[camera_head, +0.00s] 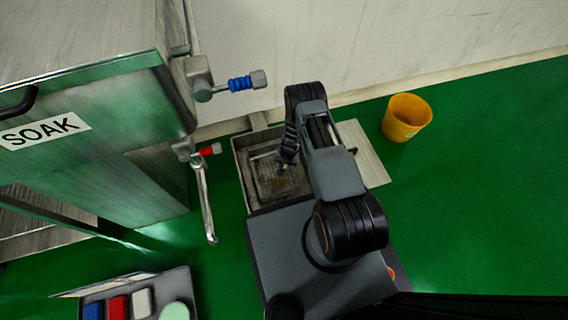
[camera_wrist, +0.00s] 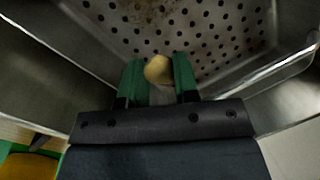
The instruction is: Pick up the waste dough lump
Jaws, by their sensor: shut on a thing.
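The waste dough lump (camera_wrist: 158,69) is a small, round, tan lump in the wrist view. My gripper (camera_wrist: 158,82) has its two green fingers on either side of the lump and is shut on it. The lump is at the fingertips, over the perforated metal floor of the basin. I cannot tell whether it still touches that floor. In the head view my arm reaches into the metal basin (camera_head: 240,178), with my gripper (camera_head: 284,166) small at its left part; the lump cannot be made out there.
Steel basin walls (camera_wrist: 285,68) stand close on both sides of my gripper. A steel cabinet marked SOAK (camera_head: 100,130) with valves is at the left. A yellow bucket (camera_head: 406,118) stands at the right on open green floor. A tray of colored items (camera_head: 180,280) is at lower left.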

